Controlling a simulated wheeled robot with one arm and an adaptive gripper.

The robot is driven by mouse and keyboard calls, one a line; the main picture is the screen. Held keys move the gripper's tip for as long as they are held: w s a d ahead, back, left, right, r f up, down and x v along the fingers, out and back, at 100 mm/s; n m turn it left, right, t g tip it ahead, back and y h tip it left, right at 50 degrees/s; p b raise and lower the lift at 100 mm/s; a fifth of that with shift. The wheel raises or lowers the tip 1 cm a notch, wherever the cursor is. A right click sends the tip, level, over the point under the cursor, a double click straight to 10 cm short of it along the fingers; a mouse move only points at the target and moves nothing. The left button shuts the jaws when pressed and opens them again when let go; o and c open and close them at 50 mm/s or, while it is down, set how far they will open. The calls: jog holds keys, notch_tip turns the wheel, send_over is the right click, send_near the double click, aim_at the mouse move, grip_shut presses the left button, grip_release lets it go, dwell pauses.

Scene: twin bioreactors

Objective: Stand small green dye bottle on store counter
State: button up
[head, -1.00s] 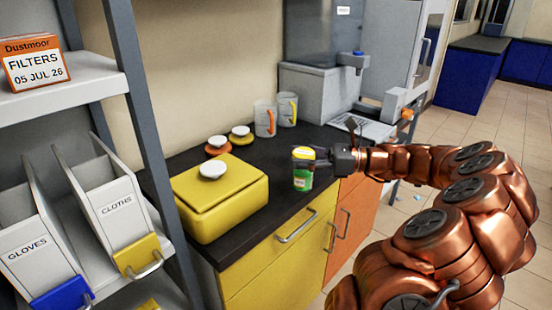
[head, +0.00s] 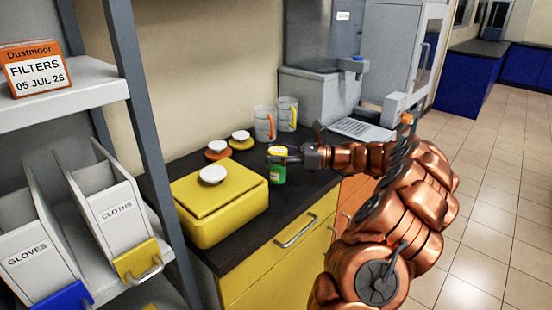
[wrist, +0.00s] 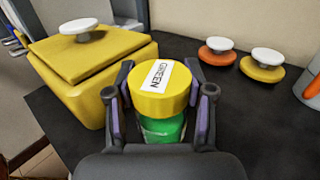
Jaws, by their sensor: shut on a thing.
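The small green dye bottle (head: 278,171) has a yellow cap and a green body. In the wrist view its cap (wrist: 162,92) carries a white label reading GREEN. My gripper (head: 288,157) is shut on the bottle from the right, with a finger on each side of it in the wrist view (wrist: 160,100). The bottle is upright, over the dark store counter (head: 240,245). I cannot tell whether its base touches the counter; the gripper hides its lower part in the wrist view.
A yellow lidded box (head: 222,210) stands left of the bottle. Orange (head: 218,150) and yellow (head: 241,141) white-knobbed lids lie behind it. Two jugs, orange-handled (head: 265,124) and yellow-handled (head: 287,113), and a grey machine (head: 318,95) are farther back. Shelves with bins (head: 115,215) stand at left.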

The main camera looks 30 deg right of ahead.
jog(key=shift+f, duration=0.5)
jog(key=o, duration=1.3)
jog(key=shift+f, duration=0.15)
jog(key=shift+s+d, duration=0.2)
jog(key=shift+d, duration=0.15)
jog(key=v, duration=1.1)
jog(key=shift+s, duration=0.15)
